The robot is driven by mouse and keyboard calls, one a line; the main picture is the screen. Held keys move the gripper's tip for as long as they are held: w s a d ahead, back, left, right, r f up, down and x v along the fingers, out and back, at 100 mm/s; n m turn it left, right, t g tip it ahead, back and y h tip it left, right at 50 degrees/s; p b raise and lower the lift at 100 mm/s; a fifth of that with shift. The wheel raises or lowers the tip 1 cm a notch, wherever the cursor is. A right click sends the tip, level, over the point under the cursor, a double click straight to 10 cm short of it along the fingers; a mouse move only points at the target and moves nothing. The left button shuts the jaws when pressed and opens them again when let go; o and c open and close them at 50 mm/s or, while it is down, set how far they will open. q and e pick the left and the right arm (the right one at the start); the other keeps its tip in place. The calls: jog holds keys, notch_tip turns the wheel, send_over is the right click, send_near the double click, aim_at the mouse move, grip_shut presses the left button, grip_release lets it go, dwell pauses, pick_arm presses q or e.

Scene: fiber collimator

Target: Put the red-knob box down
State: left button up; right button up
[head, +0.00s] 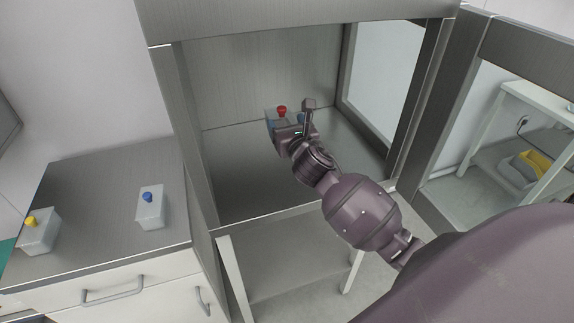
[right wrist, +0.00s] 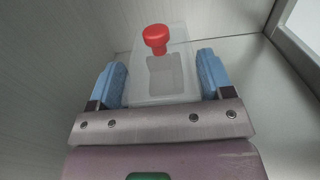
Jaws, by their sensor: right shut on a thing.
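The red-knob box is a translucent white box with a red knob (head: 282,109) on top. In the head view it is inside the metal cabinet, mostly hidden behind my right gripper (head: 287,123). In the right wrist view the box (right wrist: 163,78) sits between the two blue fingers of my right gripper (right wrist: 162,82), which is shut on it. The box looks upright. I cannot tell whether its base touches the cabinet floor (head: 240,165). My left gripper is not in view.
A metal cabinet frame (head: 185,130) surrounds my right arm. On the counter (head: 100,190) to the left stand a blue-knob box (head: 151,208) and a yellow-knob box (head: 39,232). A white shelf (head: 530,100) with a yellow item (head: 535,160) is at the right. The cabinet floor looks clear around the box.

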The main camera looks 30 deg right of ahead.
notch_tip(320, 180, down, 11)
jog(key=shift+r+b, duration=0.15)
jog(key=shift+b, duration=1)
notch_tip(320, 180, down, 3)
jog(key=shift+f+b, duration=0.15)
jog(key=shift+b, duration=0.35)
jog(key=shift+f, duration=0.1)
jog(key=o, duration=0.9)
